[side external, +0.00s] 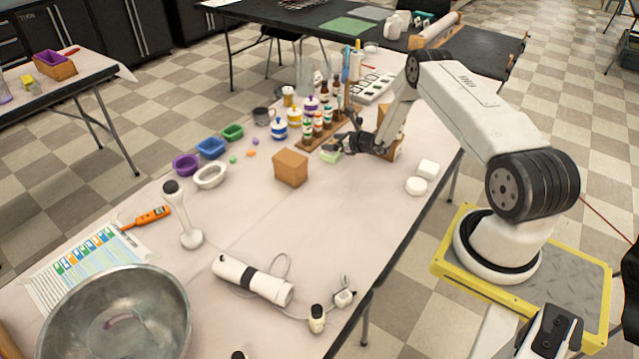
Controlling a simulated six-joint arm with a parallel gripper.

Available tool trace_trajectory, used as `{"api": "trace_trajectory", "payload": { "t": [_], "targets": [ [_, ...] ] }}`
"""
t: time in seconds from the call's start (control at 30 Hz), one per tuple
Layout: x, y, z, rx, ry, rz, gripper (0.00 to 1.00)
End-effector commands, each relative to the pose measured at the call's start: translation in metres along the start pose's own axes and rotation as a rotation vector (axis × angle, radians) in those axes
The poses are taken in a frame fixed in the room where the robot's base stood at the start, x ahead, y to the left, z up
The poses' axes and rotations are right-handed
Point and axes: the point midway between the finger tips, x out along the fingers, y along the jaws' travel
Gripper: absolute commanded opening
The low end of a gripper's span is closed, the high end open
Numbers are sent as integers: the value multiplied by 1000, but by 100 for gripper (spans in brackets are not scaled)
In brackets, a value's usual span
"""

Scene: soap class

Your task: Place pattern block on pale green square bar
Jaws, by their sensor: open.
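A pale green square bar (331,157) lies on the white-covered table, near the middle of the side external view. My gripper (336,147) is low over the table, right at this bar, with its dark fingers just above and beside it. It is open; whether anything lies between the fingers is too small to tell. No pattern block can be picked out with certainty. Small coloured pieces lie to the left: an orange piece (251,153), a purple piece (253,141) and a green piece (233,158).
A wooden rack (316,137) with several bottles is close behind my gripper. White pieces (416,186) lie to the right, moulds (210,175) to the left.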

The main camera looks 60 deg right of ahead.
Motion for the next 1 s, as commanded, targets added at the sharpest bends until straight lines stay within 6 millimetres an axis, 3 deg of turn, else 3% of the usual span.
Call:
{"api": "trace_trajectory", "payload": {
  "t": [0.63, 1.0],
  "targets": [
    [-75, -1, 0, 1, 0, -2, 87],
    [-92, 0, 0, -1, -1, -1, 87]
  ]
}}
